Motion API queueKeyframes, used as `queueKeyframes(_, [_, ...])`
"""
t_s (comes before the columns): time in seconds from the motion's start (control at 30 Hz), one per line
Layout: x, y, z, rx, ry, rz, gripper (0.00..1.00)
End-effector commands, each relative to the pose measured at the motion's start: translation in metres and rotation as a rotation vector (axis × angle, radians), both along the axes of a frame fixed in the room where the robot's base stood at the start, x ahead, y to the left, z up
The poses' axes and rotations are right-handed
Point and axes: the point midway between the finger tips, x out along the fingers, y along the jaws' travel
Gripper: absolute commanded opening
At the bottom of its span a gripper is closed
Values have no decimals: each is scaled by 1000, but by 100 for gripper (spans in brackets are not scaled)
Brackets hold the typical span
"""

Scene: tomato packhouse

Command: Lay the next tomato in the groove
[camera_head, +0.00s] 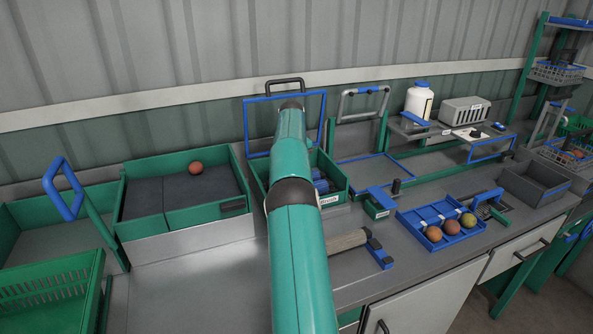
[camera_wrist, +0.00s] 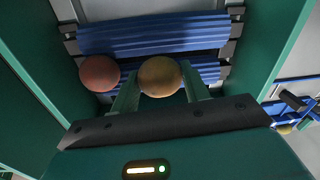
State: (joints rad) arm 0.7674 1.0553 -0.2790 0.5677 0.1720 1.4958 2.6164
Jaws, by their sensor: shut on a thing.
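In the wrist view, my gripper (camera_wrist: 160,88) is shut on a yellow-orange tomato (camera_wrist: 160,75), one finger on each side. The tomato is at or just above the groove between two blue ribbed strips (camera_wrist: 150,36); whether it touches them I cannot tell. A red tomato (camera_wrist: 99,73) lies close beside it on the left, at the strips' left end. In the head view, my arm hides the gripper and both tomatoes. Part of the blue ribbed strips (camera_head: 321,187) shows inside a green-walled box (camera_head: 333,199) behind my arm.
An orange-red tomato (camera_head: 196,168) lies in a green tray (camera_head: 180,222) with a dark mat at left. A blue tray (camera_head: 437,242) with three tomatoes stands at right. Green walls flank my gripper in the wrist view.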

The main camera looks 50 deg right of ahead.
Motion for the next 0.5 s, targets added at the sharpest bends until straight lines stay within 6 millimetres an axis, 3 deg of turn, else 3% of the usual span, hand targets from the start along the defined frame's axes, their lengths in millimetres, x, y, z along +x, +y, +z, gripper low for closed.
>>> queueKeyframes(0.5, [0,0,-5,0,0,0,35])
